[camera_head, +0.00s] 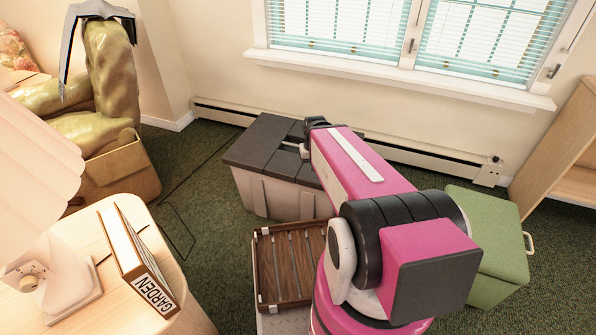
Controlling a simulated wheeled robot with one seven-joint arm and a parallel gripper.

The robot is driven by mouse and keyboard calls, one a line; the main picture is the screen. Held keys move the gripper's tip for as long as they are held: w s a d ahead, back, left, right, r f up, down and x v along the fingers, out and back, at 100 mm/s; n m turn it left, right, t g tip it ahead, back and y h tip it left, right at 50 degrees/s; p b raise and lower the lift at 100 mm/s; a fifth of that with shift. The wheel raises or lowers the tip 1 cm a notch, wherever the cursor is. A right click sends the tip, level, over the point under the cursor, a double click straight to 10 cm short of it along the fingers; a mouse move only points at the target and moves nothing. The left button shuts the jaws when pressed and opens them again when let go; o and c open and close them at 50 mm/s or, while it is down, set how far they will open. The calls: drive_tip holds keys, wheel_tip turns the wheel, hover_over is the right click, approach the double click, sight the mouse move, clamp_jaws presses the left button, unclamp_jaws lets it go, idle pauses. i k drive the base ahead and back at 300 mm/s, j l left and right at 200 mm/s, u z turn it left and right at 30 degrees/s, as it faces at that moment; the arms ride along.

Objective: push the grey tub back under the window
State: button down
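The grey tub (262,193) stands on the carpet below the left part of the window (340,25). It has a pale ribbed body and a dark grey lid (262,138). Its back is close to the baseboard heater on the window wall; I cannot tell whether they touch. My arm reaches over the tub's right side and hides part of it. My gripper (292,148) shows only in small part, at or just above the lid. I cannot tell whether it touches the lid, or whether its fingers are open or shut.
The baseboard heater (420,157) runs along the wall. A green storage stool (490,225) stands right of my arm, with a wooden shelf (566,150) beyond. A side table (125,312) with lamp and GARDEN book is at left. A thin cord (178,232) lies on the carpet left of the tub.

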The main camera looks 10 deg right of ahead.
sight(282, 202)
drive_tip(key=l+u, duration=0.4)
drive_tip(key=k+l+u, duration=0.2)
drive_tip(key=u, duration=0.2)
